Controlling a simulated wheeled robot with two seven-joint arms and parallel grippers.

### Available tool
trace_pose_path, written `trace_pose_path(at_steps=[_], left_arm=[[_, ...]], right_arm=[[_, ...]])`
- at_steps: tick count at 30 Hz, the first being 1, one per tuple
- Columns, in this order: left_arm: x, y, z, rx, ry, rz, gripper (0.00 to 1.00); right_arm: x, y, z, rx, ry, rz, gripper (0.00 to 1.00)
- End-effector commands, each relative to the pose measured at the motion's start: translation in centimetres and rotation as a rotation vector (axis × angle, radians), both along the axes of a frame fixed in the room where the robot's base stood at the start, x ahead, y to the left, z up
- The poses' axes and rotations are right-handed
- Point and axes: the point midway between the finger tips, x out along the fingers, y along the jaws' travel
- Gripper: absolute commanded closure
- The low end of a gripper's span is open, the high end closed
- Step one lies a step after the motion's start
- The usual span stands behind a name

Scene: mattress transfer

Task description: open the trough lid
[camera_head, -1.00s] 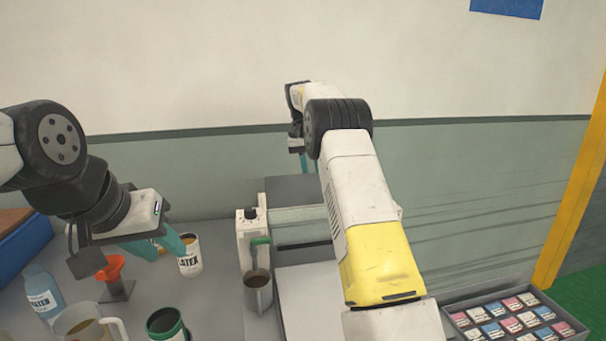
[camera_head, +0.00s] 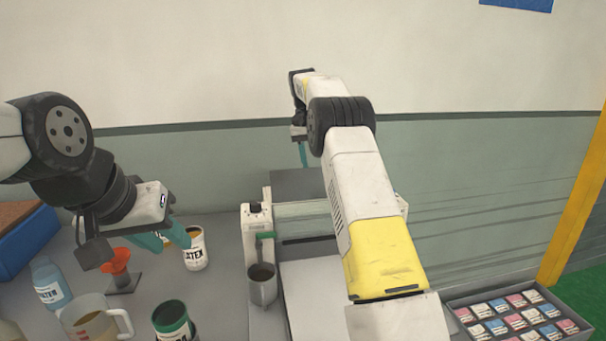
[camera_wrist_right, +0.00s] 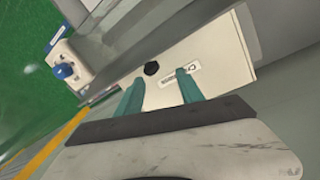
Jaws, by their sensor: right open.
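The trough machine (camera_head: 250,238) stands on the worktop in the middle of the head view. Its flat grey lid (camera_head: 297,183) lies shut across the top at the back, partly hidden by my right arm. My right gripper (camera_head: 303,155) hangs above the lid's far edge, with its teal fingers pointing down. My left gripper (camera_head: 165,238) is open beside a can, away from the lid.
A latex can (camera_head: 196,250), an orange funnel (camera_head: 118,262), a blue bottle (camera_head: 50,285), a jug (camera_head: 90,322) and a green-rimmed can (camera_head: 172,320) crowd the left. A metal cup (camera_head: 262,285) stands before the machine. A tray of packets (camera_head: 455,299) is at right.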

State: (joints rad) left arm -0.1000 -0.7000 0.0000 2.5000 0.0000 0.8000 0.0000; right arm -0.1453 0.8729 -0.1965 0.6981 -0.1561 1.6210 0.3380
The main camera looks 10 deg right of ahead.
Motion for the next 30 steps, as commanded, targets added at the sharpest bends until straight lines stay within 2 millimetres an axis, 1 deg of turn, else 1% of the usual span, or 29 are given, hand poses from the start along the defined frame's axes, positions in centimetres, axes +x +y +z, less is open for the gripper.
trace_pose_path(at_steps=[4, 11, 16, 23, 30], left_arm=[[0.0, 0.0, 0.0, 0.000, 0.000, 0.000, 0.66], [0.0, 0.0, 0.0, 0.000, 0.000, 0.000, 0.66], [0.0, 0.0, 0.0, 0.000, 0.000, 0.000, 0.66], [0.0, 0.0, 0.0, 0.000, 0.000, 0.000, 0.66], [0.0, 0.0, 0.0, 0.000, 0.000, 0.000, 0.66]], right_arm=[[0.1, 0.1, 1.6, 0.001, -0.002, 0.001, 0.55], [-1.4, 0.5, 1.7, 0.000, 0.001, 0.001, 0.55], [-2.9, 0.8, 1.8, 0.001, 0.001, 0.002, 0.55], [-6.4, 1.7, 2.2, 0.001, 0.001, 0.003, 0.55], [-10.8, 2.7, 2.5, 0.002, 0.001, 0.002, 0.55]])
